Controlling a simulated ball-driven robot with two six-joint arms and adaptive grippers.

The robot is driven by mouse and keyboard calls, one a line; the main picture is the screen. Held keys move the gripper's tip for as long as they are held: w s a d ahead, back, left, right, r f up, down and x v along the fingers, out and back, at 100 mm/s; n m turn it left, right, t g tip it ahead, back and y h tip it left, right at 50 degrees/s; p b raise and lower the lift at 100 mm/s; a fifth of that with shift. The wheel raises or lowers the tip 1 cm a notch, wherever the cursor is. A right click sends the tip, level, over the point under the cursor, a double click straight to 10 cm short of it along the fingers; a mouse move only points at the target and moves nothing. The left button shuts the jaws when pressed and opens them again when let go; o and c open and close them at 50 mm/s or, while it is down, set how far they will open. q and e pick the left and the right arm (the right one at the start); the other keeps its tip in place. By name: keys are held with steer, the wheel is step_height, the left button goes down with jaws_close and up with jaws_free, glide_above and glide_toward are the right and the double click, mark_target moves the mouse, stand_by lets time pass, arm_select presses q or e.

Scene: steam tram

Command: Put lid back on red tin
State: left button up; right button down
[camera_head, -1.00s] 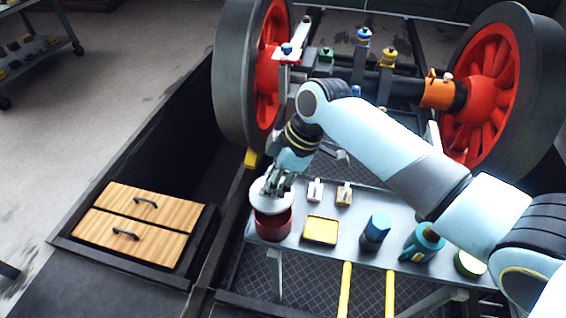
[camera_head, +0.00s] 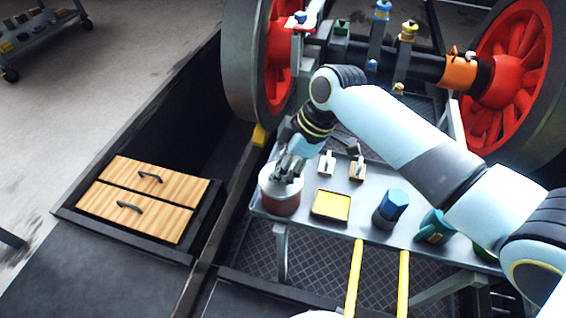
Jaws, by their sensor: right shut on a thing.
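The red tin (camera_head: 282,206) stands at the left end of the grey bench. The pale round lid (camera_head: 268,180) covers the tin's mouth and looks about level. It appears to be resting on the rim, though I cannot tell whether it is fully seated. My right gripper (camera_head: 287,172) points down at the middle of the lid, shut on it, and its fingers hide part of the lid's top. My left gripper is not in view.
The bench (camera_head: 364,220) also holds a yellow-topped tray (camera_head: 331,205), a blue-capped bottle (camera_head: 391,207), a teal can (camera_head: 434,227) and two small blocks behind. Large red-spoked wheels stand behind. A wooden drawer unit (camera_head: 140,195) is at left.

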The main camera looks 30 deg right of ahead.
steer(key=shift+p, duration=0.65)
stand_by(0.9)
steer(key=shift+f, duration=0.2)
stand_by(1.0)
steer(key=shift+p, duration=0.45)
stand_by(0.4)
steer(key=c, duration=1)
jaws_free()
steer(key=shift+c, duration=0.2)
steer(key=shift+o, duration=0.3)
steer(key=o, duration=0.4)
steer(key=shift+r, duration=0.1)
